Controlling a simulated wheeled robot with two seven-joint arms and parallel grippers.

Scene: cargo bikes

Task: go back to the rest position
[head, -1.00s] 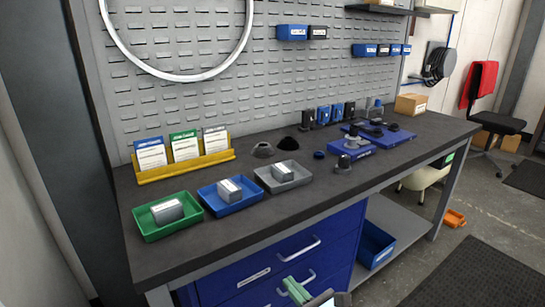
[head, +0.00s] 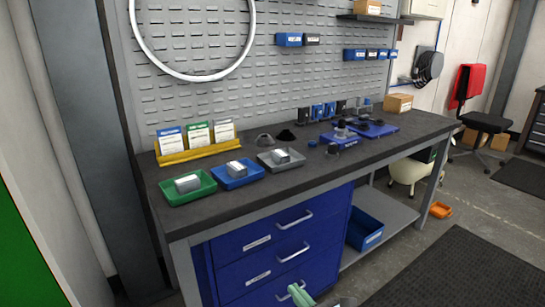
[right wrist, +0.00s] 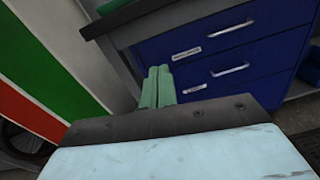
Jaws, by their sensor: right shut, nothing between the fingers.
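My right gripper (head: 300,294) shows at the bottom edge of the head view, low in front of the blue drawer cabinet and below the bench top. In the right wrist view its two green fingers (right wrist: 158,87) lie side by side, shut with nothing between them. It is apart from the bench and the drawers. My left gripper is not in view.
The workbench (head: 240,198) carries a green tray (head: 205,192), a blue tray (head: 238,181) and a grey tray (head: 281,166), each holding a grey box. Blue drawers (head: 275,245) stand beneath. A black mat (head: 450,270) lies on open floor at right.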

